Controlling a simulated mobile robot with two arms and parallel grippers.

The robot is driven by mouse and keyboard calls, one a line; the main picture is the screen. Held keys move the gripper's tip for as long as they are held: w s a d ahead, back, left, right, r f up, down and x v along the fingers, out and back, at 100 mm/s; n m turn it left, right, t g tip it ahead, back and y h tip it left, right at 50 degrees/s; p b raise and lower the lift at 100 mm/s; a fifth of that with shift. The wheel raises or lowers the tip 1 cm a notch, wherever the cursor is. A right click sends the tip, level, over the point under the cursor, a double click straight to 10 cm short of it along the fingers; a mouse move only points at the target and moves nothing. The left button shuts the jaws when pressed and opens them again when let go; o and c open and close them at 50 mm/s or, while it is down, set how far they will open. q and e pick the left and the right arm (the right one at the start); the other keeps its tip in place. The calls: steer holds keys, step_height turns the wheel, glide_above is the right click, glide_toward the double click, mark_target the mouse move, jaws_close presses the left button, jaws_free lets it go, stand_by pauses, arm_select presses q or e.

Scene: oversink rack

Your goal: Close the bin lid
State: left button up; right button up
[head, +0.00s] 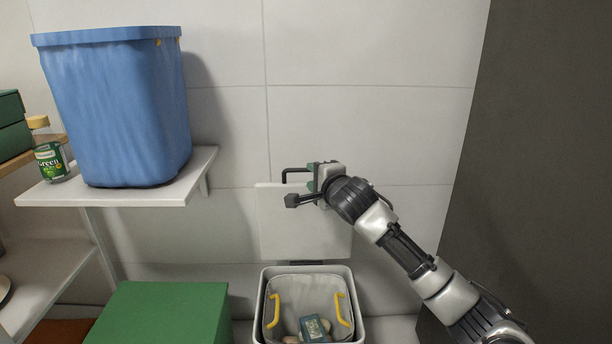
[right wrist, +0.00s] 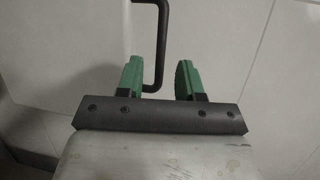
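The bin (head: 348,282) is a pale open container at the bottom middle of the head view. Inside it show a grey liner, two yellow handles and a few items. Its pale square lid (head: 285,226) stands raised behind it, near the tiled wall. A black bar handle (head: 290,171) shows at the lid's top edge, and also in the right wrist view (right wrist: 162,40). My right gripper (head: 312,180) is at the lid's top edge beside the handle. Its green fingers (right wrist: 159,80) are apart, with the handle's bend near the left finger; contact cannot be told. My left gripper is not in view.
A large blue tub (head: 120,110) and a green-labelled jar (head: 50,158) stand on a white shelf (head: 100,192) at left. A green box (head: 160,312) sits left of the bin. A dark panel (head: 530,170) bounds the right side.

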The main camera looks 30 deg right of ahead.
mark_target(308, 171)
steer(key=shift+b+x, duration=0.55)
steer(key=shift+x, duration=2.05)
steer(key=shift+c, duration=0.3)
jaws_close()
